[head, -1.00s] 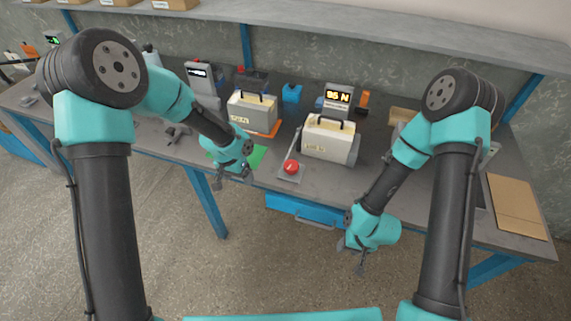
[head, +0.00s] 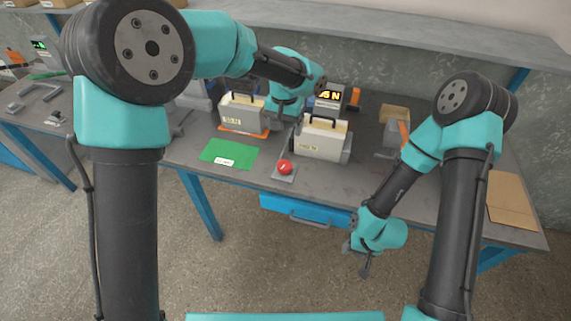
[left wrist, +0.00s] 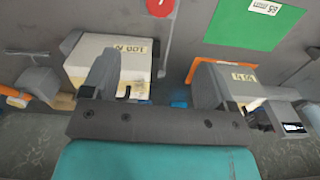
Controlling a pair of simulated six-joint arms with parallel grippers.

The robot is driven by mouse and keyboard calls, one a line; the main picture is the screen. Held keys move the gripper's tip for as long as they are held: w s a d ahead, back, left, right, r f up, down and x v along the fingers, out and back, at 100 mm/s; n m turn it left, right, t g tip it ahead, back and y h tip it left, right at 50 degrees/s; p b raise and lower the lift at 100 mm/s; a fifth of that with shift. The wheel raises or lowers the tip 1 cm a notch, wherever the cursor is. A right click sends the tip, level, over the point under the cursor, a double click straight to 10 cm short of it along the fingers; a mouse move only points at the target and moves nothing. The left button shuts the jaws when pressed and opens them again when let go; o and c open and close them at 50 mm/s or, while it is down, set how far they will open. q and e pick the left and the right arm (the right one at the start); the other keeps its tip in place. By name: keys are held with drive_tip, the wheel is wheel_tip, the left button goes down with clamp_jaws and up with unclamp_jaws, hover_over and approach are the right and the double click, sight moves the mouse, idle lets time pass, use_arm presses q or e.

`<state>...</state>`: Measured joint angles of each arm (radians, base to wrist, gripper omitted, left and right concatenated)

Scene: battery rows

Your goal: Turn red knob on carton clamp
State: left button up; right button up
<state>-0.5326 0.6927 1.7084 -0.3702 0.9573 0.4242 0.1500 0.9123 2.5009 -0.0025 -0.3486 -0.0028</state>
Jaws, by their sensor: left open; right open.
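The red knob (head: 285,168) sits on a small grey plate at the front edge of the bench. Behind it to the right stands a cream carton with a black handle (head: 322,140), with grey clamp parts at its side. My left gripper (head: 287,122) is open and empty, behind the knob, between the two cartons; its tips are hard to make out. In the left wrist view the red knob (left wrist: 160,7) is cut by the top edge, well apart from the open fingers (left wrist: 155,78). One finger overlaps the carton (left wrist: 110,60). My right gripper (head: 358,258) is open and empty in front of the bench.
A second carton (head: 242,113) stands on an orange base to the left. A green mat (head: 228,153) lies in front of it. Flat cardboard (head: 512,200) lies at the right end.

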sight(285, 165)
use_arm(q)
wheel_tip(285, 165, down, 18)
drive_tip(key=shift+r, duration=0.25)
idle(0.5)
drive_tip(key=c, duration=0.9)
drive_tip(key=shift+m, duration=0.5)
drive_tip(key=o, duration=0.9)
